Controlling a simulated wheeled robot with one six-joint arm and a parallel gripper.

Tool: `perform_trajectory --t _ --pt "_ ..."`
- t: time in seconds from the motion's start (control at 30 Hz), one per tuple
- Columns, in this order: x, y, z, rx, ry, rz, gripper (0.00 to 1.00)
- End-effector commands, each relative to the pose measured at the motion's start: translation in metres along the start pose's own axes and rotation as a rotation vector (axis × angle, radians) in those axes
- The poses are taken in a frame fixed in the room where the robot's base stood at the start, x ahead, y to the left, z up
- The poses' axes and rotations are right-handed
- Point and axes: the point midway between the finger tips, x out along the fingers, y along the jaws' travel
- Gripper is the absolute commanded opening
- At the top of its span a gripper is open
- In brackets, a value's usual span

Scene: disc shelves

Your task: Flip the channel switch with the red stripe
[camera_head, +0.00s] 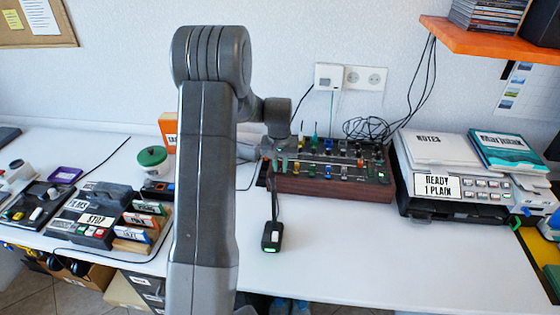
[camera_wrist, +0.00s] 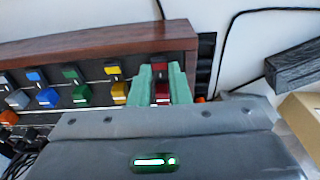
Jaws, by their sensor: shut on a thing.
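The mixer (camera_head: 335,187) is a dark panel with wooden sides and rows of coloured switches. In the wrist view its wooden edge (camera_wrist: 90,44) runs along the top. The switch with the red stripe (camera_wrist: 162,90) is the end one of its row, beside yellow, green and blue ones. My gripper (camera_wrist: 163,84) has green fingertips, one on each side of the red switch, and is shut on it. In the head view my gripper (camera_head: 279,165) is at the left end of the mixer, and the red switch cannot be made out there. The fingers hide the switch's sides.
A yellow switch (camera_wrist: 118,92) is close beside the fingers. A grey machine (camera_head: 455,205) stands right of the mixer.

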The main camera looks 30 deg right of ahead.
Motion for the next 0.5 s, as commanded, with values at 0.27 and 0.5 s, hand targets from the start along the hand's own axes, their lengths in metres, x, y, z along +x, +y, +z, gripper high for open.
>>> perform_trajectory --t 0.27,0.5 --pt "0.0 0.0001 -0.0001 0.0 0.0 0.0 0.18" --pt "0.0 0.0 -0.0001 0.0 0.001 0.0 0.25"
